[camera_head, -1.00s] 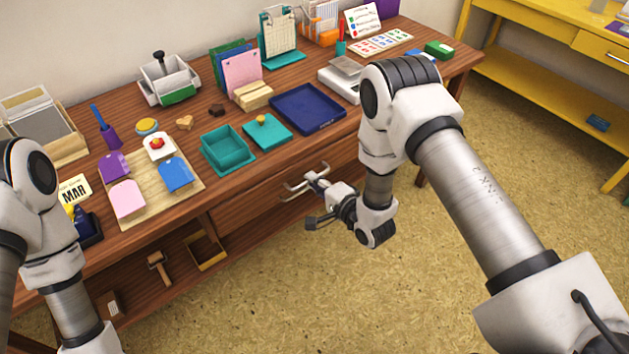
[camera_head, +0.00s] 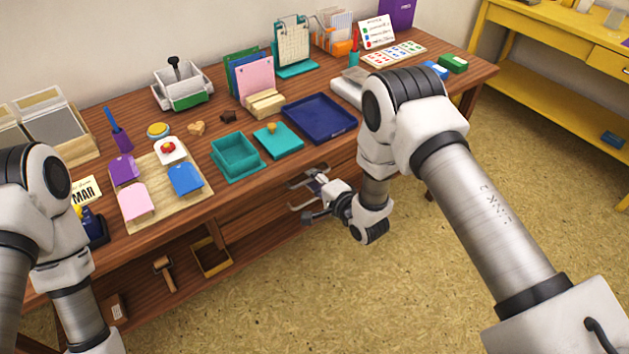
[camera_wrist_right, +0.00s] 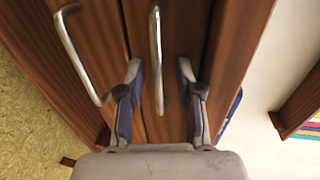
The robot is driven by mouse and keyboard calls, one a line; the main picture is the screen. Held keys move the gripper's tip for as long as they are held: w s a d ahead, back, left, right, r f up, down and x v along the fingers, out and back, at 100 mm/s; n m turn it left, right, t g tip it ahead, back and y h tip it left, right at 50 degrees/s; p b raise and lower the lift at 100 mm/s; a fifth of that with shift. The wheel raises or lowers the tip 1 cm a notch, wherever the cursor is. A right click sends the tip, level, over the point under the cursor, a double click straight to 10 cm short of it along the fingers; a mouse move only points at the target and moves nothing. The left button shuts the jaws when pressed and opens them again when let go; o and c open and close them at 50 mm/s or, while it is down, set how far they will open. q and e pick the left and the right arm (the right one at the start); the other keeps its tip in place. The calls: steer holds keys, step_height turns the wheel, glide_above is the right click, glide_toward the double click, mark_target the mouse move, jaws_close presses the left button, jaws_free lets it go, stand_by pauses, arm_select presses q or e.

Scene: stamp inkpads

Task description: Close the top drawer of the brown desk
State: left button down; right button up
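The brown desk (camera_head: 130,255) has two stacked drawers at its front right. In the right wrist view, the top drawer (camera_wrist_right: 176,25) carries a silver bar handle (camera_wrist_right: 156,40). The lower drawer (camera_wrist_right: 100,25) has its own handle (camera_wrist_right: 75,50). The top drawer front looks near flush, but a small gap cannot be ruled out. My right gripper (camera_head: 310,196) is at the drawer fronts; in the wrist view its fingers (camera_wrist_right: 160,70) are spread on either side of the top handle, not clamped on it. My left gripper is out of view.
A blue tray (camera_head: 318,118), teal box (camera_head: 236,157) and teal lid (camera_head: 279,140) sit on the desktop above the drawers. A wooden board (camera_head: 150,215) with coloured pads is farther left. Open shelves with a mallet (camera_head: 164,270) are left of the drawers. The floor in front is clear.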

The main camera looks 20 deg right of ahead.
steer(key=v, duration=1.2)
